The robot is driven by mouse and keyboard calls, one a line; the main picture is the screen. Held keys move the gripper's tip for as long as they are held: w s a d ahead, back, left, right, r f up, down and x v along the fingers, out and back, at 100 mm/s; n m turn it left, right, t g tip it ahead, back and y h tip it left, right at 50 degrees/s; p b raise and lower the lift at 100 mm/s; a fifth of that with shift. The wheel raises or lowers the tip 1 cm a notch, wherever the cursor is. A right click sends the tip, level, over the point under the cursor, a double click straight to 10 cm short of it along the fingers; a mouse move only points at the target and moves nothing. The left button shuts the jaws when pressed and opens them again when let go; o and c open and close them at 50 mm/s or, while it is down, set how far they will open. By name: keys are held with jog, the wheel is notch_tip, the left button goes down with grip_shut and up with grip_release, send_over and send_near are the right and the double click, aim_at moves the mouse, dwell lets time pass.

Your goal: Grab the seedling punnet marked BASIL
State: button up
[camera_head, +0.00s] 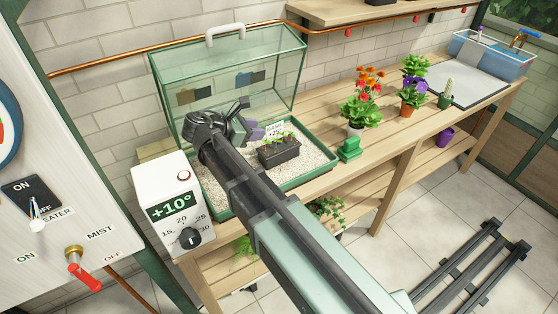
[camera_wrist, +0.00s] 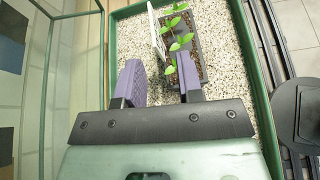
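A dark seedling punnet (camera_head: 278,153) with small green seedlings stands on pale gravel in the green-rimmed tray (camera_head: 318,172). A white marker (camera_head: 275,130) stands beside the seedlings; its lettering is too small to read with certainty. My gripper (camera_head: 256,132) is low over the tray, just left of the punnet. In the wrist view, my gripper (camera_wrist: 160,78) is open, with gravel showing between its purple pads. The punnet (camera_wrist: 196,58) lies ahead, its near end behind the right pad. Whether that pad touches it, I cannot tell. The marker (camera_wrist: 157,30) is edge-on at its left.
The glass cover (camera_head: 235,65) is raised behind the tray. Flower pots (camera_head: 355,129) and a small green object (camera_head: 349,149) stand on the bench to the right.

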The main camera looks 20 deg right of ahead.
aim_at(275, 126)
jog(key=shift+n+h, duration=0.4)
jog(key=shift+n, duration=0.3)
jog(key=b+x, duration=0.1)
jog(key=x, duration=0.1)
jog(key=b+x, duration=0.1)
jog(key=x, duration=0.1)
jog(key=b+x, duration=0.1)
jog(key=x, duration=0.2)
jog(key=shift+w+r, duration=0.25)
jog(key=shift+w, duration=0.05)
jog(key=shift+w+d, duration=0.1)
jog(key=shift+d, duration=0.25)
jog(key=shift+r, duration=0.1)
grip_shut()
